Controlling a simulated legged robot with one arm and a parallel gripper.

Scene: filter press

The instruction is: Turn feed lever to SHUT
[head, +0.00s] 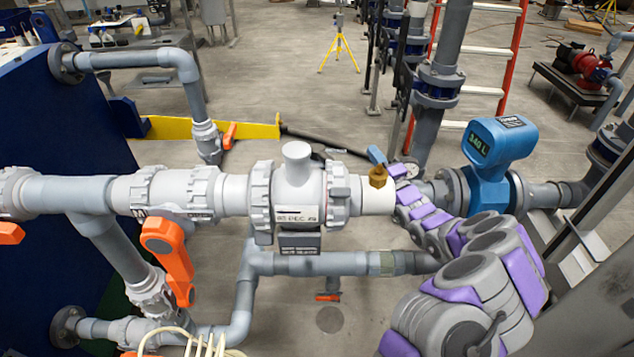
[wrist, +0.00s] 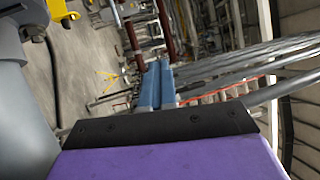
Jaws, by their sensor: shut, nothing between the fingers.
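Several orange levers sit on the grey pipework in the head view. The largest orange lever (head: 168,258) hangs down at a slant from the valve on the left of the main pipe. Another orange lever (head: 229,136) stands by the upper pipe, and one (head: 327,297) lies below the lower pipe. I cannot read which one is the feed lever. My gripper (head: 376,155) is shut and empty, close to the brass fitting at the pipe's right end, well to the right of the largest lever. Its blue fingers (wrist: 158,85) lie together in the wrist view, with no lever between them.
The white valve body (head: 298,190) stands between my gripper and the largest lever. A blue flow meter (head: 490,150) is on the right. A yellow rail (head: 200,129) and a dark blue panel (head: 50,180) are on the left. Floor shows behind the pipes.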

